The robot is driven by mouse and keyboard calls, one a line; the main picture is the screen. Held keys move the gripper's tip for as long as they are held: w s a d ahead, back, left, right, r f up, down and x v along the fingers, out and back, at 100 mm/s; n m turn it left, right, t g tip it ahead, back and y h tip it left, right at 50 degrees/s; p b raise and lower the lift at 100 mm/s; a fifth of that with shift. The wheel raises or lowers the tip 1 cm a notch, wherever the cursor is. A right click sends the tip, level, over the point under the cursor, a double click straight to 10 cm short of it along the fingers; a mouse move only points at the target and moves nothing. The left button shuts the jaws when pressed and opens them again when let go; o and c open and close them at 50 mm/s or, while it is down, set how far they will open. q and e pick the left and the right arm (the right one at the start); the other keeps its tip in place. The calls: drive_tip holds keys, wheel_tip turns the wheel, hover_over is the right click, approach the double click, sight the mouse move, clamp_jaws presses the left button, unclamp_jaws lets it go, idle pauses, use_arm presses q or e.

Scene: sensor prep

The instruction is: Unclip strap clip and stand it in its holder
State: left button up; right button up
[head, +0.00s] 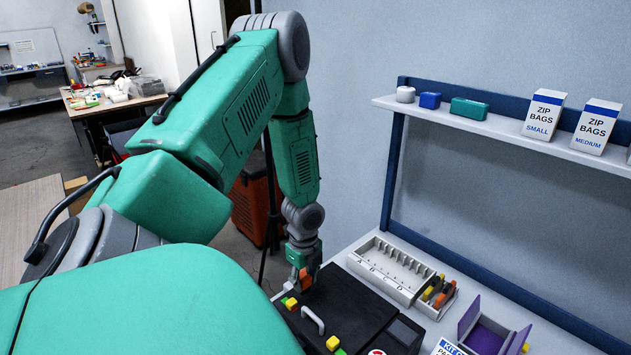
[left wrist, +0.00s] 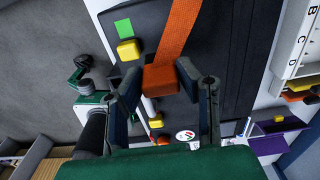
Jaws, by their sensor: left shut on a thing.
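The strap clip is an orange block (left wrist: 160,79) at the end of an orange strap (left wrist: 181,28), over the black case in the left wrist view. My left gripper (head: 300,284) points down at the far left corner of the black case (head: 345,306). In the left wrist view its two fingers (left wrist: 159,84) are shut on the clip, one on each side. Whether the clip is still joined to the case is hidden. A small holder (head: 437,298) with several orange, yellow and dark pieces stands right of the case. My right gripper is not in view.
A white rack lettered A to D (head: 392,267) stands behind the case. A purple bin (head: 487,333) is at the front right. The case has a grey handle (head: 313,320) and yellow latches (head: 332,343). A shelf (head: 480,121) with boxes hangs above.

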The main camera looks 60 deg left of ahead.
use_arm(q)
drive_tip(key=shift+s+a, duration=0.1)
drive_tip(key=shift+a, duration=0.1)
drive_tip(key=shift+a, duration=0.1)
drive_tip(key=shift+s+a+p, duration=0.2)
drive_tip(key=shift+a+p, duration=0.15)
drive_tip(key=s+a+p, duration=0.3)
drive_tip(key=a, duration=0.5)
drive_tip(key=shift+s+a+p, duration=0.3)
drive_tip(key=shift+s+a, duration=0.05)
drive_tip(key=shift+a, duration=0.05)
